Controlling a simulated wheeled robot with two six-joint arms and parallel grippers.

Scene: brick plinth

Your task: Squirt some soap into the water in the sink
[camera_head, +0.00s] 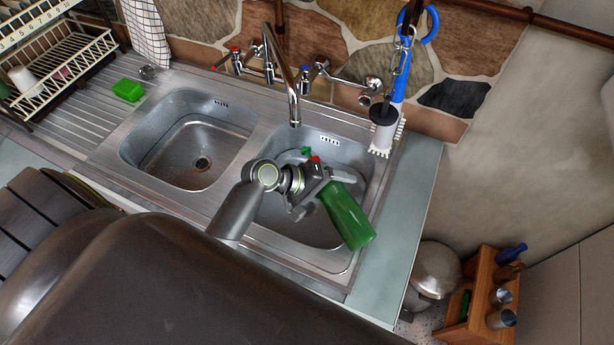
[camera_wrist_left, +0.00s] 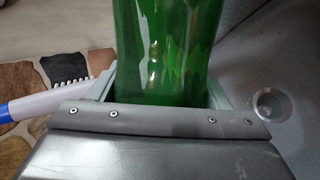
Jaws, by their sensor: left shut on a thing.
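A green soap bottle (camera_head: 347,215) is held tilted over the right sink basin (camera_head: 350,155). Its body points to the lower right, and a green and red top shows at the upper left. My left gripper (camera_head: 326,181) is shut on the bottle. In the left wrist view the gripper (camera_wrist_left: 165,92) has a finger on each side of the green bottle (camera_wrist_left: 163,45). The basin's drain (camera_wrist_left: 270,104) shows at the right there. The arm and bottle hide part of the basin, and I cannot clearly make out the water. My right gripper is not in view.
The faucet (camera_head: 294,95) reaches over the divide between the basins. The left basin (camera_head: 185,150) looks empty. A green sponge (camera_head: 128,90) lies at its upper left. A white brush (camera_head: 384,130) stands at the right basin's back right corner. A dish rack (camera_head: 62,55) is at the far left.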

